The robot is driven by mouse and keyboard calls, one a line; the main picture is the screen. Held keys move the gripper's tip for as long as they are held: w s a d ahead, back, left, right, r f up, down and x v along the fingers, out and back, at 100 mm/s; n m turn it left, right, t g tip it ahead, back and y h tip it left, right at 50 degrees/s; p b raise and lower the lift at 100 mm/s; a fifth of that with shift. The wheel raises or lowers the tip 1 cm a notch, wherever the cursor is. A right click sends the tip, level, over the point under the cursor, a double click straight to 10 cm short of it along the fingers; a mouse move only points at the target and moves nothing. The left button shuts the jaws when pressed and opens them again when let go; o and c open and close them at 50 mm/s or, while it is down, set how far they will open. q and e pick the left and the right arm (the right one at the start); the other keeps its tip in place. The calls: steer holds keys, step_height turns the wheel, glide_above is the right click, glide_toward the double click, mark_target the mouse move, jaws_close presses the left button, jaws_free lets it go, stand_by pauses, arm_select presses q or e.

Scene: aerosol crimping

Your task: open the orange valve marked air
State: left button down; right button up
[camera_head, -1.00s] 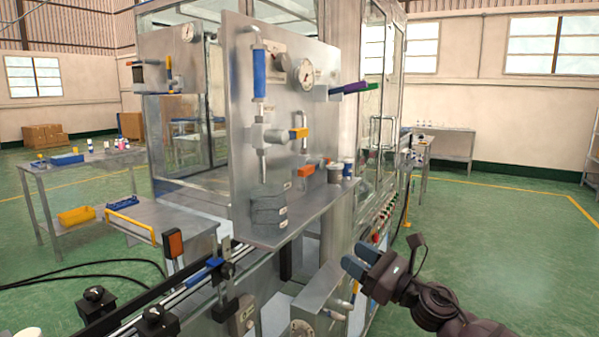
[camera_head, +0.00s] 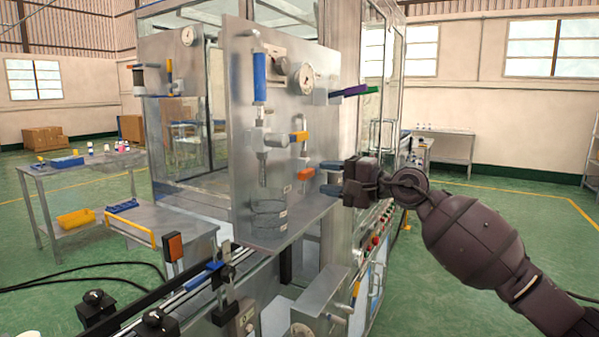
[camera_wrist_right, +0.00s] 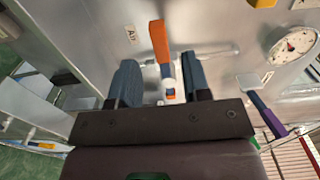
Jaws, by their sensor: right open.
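The orange valve handle (camera_head: 306,171) sits low on the right part of the steel panel. It also shows in the right wrist view (camera_wrist_right: 159,42), standing upright beside a label reading AIR (camera_wrist_right: 131,35), with a pale pipe running sideways behind it. My right gripper (camera_head: 328,178) is just to the right of the handle, its blue fingers pointing at the panel. In the wrist view its fingers (camera_wrist_right: 160,72) are spread, with the handle's lower end and pale stem lined up between them. I see no finger touching the handle. My left gripper is out of view.
The steel panel (camera_head: 240,195) carries a gauge (camera_head: 306,76), a yellow-orange handle (camera_head: 299,136) and a blue cylinder (camera_head: 259,78). The floor to the right is open.

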mark_target(310, 174)
steer(key=p+x, duration=0.1)
steer(key=x, duration=0.6)
steer(key=shift+w+a, duration=0.15)
steer(key=shift+a, duration=0.1)
steer(key=shift+c, duration=0.4)
jaws_close()
